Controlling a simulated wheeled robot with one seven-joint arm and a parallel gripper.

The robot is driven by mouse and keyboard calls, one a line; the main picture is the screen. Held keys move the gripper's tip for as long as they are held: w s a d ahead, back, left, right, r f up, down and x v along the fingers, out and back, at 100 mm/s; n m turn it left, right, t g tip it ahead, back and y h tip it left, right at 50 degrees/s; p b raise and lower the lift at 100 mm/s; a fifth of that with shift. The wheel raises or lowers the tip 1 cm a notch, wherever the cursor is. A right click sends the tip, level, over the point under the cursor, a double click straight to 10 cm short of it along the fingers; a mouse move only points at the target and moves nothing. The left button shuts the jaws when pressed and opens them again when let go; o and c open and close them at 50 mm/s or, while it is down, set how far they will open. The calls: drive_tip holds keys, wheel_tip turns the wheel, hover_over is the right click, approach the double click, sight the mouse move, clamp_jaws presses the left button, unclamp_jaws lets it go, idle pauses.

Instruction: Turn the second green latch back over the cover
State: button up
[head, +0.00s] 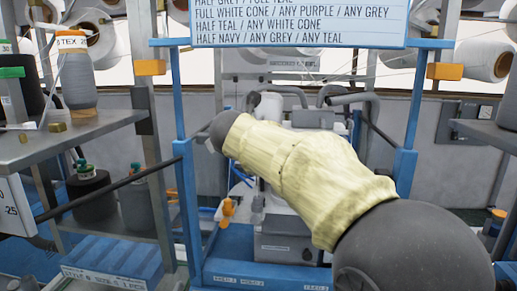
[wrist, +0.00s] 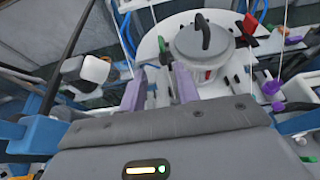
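In the wrist view, a round grey cover (wrist: 192,45) with a dark arched handle sits on a white disc (wrist: 150,50). A small green piece (wrist: 163,44), likely a latch, stands at the cover's left edge. A red piece (wrist: 250,23) lies at its upper right; a second green latch is hard to make out. My gripper (wrist: 160,82) has its two purple fingers apart, below and left of the cover, with no object clearly held between them. The fingers appear near the disc; whether they touch anything is unclear. In the head view my sleeved arm hides the gripper and the cover.
In the wrist view, purple parts (wrist: 271,87) and blue rails crowd the right side, and thin yarns cross above. In the head view, blue posts (head: 188,200) flank my arm, a sign (head: 300,22) hangs above, and a shelf (head: 75,137) with yarn cones stands left.

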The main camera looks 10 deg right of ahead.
drive_tip(key=p+x, duration=0.4)
drive_tip(key=x, duration=1.2)
drive_tip(key=shift+w, duration=0.35)
clamp_jaws()
